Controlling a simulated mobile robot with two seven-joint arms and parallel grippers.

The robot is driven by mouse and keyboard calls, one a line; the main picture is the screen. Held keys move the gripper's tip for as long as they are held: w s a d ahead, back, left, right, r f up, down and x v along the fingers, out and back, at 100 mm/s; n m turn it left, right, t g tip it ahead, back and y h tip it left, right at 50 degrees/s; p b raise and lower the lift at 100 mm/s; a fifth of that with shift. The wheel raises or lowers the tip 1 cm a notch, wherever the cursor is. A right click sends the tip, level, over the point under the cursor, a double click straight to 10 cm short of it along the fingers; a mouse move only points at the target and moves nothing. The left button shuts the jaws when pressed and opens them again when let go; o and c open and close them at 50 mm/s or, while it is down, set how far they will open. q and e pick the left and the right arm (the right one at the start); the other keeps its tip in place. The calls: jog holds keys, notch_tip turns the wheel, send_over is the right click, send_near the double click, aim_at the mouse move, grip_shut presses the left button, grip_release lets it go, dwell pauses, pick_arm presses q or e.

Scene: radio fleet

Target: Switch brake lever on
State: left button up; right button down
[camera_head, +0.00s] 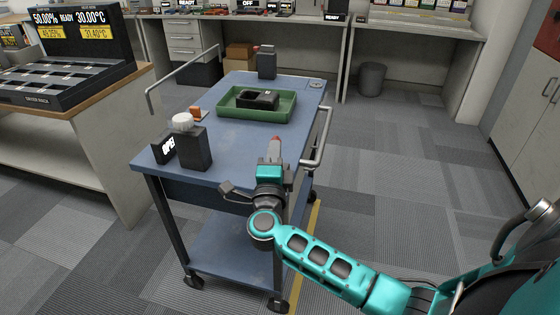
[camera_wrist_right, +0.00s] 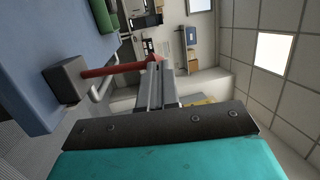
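A red lever (camera_wrist_right: 108,70) sticks out of a small dark box (camera_wrist_right: 66,81) that stands on the blue cart top, as the right wrist view shows. Its tapered tip lies right by the fingertips of my right gripper (camera_wrist_right: 160,78). Only a bit of red (camera_head: 276,139) shows above the fingers in the head view, where my right gripper (camera_head: 274,150) hides most of the lever and its box. The right fingers are close together. I cannot tell whether they touch the lever, and nothing shows clearly held. My left gripper is in neither view.
The blue cart (camera_head: 228,147) has a side handle (camera_head: 322,142) close to the right of my gripper. It bears a green tray (camera_head: 224,113), a dark box with a white knob (camera_head: 183,119) and a dark box (camera_head: 267,64) at the back. Floor right of the cart is clear.

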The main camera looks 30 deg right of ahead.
jog(key=x, duration=0.2)
jog(key=p+x, duration=0.2)
jog(key=x, duration=0.1)
jog(key=shift+s+d+r, duration=0.15)
jog(key=shift+d+r, duration=0.3)
jog(key=shift+d, duration=0.05)
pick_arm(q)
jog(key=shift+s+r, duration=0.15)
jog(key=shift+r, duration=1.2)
pick_arm(e)
jog(key=shift+w+d+f, duration=0.1)
jog(key=shift+w+d, duration=0.75)
jog(key=shift+d, duration=0.25)
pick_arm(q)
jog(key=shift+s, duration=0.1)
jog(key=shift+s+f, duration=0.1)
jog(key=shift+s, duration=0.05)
